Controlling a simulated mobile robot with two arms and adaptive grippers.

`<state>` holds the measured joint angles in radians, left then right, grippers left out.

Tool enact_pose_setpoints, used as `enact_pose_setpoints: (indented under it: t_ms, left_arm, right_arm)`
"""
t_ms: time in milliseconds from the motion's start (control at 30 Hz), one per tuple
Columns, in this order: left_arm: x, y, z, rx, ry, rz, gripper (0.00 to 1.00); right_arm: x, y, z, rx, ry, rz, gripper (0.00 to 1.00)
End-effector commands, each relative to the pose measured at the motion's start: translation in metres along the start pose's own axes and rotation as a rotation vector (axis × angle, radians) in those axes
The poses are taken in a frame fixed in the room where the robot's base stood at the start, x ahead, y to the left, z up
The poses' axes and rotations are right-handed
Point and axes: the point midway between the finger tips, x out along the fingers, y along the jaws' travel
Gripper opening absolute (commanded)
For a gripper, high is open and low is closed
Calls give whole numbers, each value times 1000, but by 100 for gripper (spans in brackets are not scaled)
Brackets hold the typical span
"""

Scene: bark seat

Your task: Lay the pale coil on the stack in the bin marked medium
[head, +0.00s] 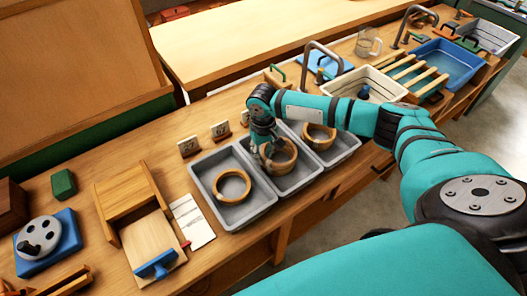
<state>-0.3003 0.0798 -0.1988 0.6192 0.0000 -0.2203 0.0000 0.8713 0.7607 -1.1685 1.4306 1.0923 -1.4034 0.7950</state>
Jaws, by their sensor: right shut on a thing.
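Three grey bins stand in a row on the bench: the left bin (262,208), the middle bin (302,181) and the right bin (343,152). A wooden-coloured coil (232,200) lies in the left bin, and another coil (319,144) is in the right bin. My right gripper (265,152) points down into the middle bin, shut on the rim of a tan coil (284,165) there. Whether this coil touches a stack below is hidden. My left gripper is not in view.
Small cards (189,146) (220,131) stand behind the bins; their marks are too small to read. A wooden board with a blue handle (157,265) and a white sheet (192,221) lie left of the bins. A tap (321,46) and white basin stand right.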

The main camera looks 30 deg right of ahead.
Motion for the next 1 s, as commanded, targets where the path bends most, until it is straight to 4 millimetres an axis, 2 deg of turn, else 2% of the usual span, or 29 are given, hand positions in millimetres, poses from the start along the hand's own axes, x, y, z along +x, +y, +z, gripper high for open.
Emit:
enact_pose_setpoints:
  t_ms: [833, 867, 1000]
  left_arm:
    - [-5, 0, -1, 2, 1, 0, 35]
    - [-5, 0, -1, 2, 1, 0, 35]
    - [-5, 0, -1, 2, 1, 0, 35]
  right_arm:
    - [6, 0, 0, -1, 0, 1, 0]
    - [6, 0, 0, -2, 0, 1, 17]
    - [6, 0, 0, -1, 0, 1, 36]
